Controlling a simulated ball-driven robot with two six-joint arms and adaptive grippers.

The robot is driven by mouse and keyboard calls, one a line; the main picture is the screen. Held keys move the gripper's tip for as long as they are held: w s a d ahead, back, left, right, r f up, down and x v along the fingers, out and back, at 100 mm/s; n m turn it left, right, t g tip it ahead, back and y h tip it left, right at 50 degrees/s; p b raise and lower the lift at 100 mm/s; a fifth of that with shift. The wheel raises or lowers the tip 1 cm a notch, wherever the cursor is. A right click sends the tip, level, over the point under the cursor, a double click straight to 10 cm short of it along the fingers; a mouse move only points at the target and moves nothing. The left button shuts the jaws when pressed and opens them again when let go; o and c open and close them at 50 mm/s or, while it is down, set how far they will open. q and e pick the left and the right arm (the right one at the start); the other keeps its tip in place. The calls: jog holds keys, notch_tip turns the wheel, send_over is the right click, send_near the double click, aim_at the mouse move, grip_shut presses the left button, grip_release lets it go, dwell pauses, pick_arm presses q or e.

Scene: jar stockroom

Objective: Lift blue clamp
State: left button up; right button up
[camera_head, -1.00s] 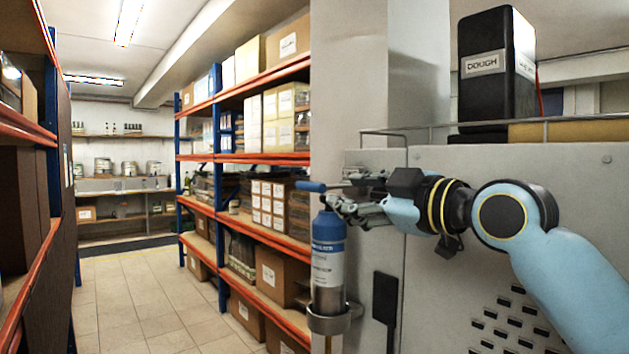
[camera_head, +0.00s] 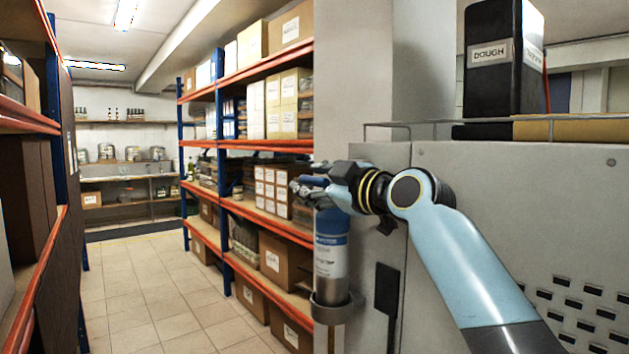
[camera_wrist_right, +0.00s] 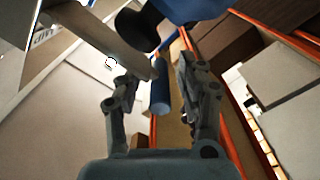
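A small blue bar, which I take to be the blue clamp (camera_head: 314,180), shows at the top of a blue-and-grey cylinder (camera_head: 331,262) on the side of a grey cabinet. My right gripper (camera_head: 318,188) is at the bar and partly hides it. In the right wrist view my right gripper (camera_wrist_right: 157,82) is open, with the blue bar (camera_wrist_right: 160,93) between its fingers. Gaps show beside the bar, though contact is hard to judge. The larger blue part with a black neck (camera_wrist_right: 140,27) shows at the top there. My left gripper is not in view.
The cylinder sits in a ring holder (camera_head: 334,308) beside the grey cabinet (camera_head: 500,220). A dark box labelled DOUGH (camera_head: 493,62) stands on top behind a wire rail. Shelving with boxes (camera_head: 266,145) lies to the left, with clear tiled floor (camera_head: 150,290) in the aisle.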

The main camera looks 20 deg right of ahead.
jog(key=shift+c, duration=0.8)
jog(key=c, duration=0.7)
grip_shut()
